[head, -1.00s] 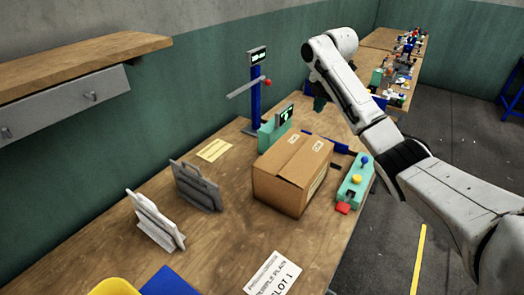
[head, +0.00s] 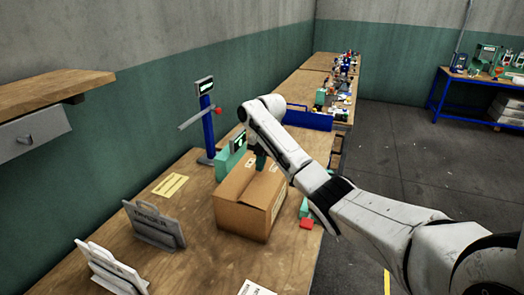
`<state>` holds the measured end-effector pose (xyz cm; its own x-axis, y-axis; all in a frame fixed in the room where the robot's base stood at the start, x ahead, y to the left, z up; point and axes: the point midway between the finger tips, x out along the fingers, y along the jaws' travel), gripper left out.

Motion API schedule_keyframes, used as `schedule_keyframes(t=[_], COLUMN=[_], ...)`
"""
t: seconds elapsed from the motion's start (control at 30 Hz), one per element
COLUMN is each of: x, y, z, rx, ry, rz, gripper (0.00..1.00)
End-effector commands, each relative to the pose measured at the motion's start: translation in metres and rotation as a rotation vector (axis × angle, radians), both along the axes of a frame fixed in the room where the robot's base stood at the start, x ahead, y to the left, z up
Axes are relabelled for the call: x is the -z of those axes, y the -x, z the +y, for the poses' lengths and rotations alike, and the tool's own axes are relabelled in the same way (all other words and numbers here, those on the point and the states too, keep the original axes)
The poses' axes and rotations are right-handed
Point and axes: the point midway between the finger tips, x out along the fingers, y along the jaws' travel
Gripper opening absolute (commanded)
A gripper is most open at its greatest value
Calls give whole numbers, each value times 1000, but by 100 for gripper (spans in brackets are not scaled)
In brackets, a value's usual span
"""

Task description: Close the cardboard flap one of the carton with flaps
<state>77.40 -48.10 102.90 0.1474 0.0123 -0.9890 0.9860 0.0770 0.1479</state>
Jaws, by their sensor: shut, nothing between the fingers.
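The brown cardboard carton (head: 244,222) stands on the wooden bench in the head view. Its visible top flap (head: 236,183) looks flat across the top. My arm covers part of the carton's top and right side, so I cannot tell how every flap lies. My gripper (head: 261,163) is a small dark green shape under the wrist, over the back part of the carton's top. It is shut and empty. I cannot tell whether it touches the cardboard.
A green device with a display (head: 229,160) stands close behind the carton. A blue post with a screen (head: 207,125) is behind it. A red button (head: 306,224) shows at the right, partly behind my arm. Grey stands (head: 155,224) are at front left.

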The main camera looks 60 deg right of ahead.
Motion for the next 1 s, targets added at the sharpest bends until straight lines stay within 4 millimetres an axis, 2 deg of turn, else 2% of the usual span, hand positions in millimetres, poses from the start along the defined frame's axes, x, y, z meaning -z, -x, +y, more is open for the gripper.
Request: schedule_keyframes(t=[0.2, 0.6, 0.8, 1.0], x=[19, 22, 37, 36], y=[-3, -3, -10, -10], z=[0, 0, 1, 1], rx=[0, -1, 0, 0], ry=[0, 1, -1, 0], rz=[1, 0, 1, 1], gripper=[0, 0, 0, 0])
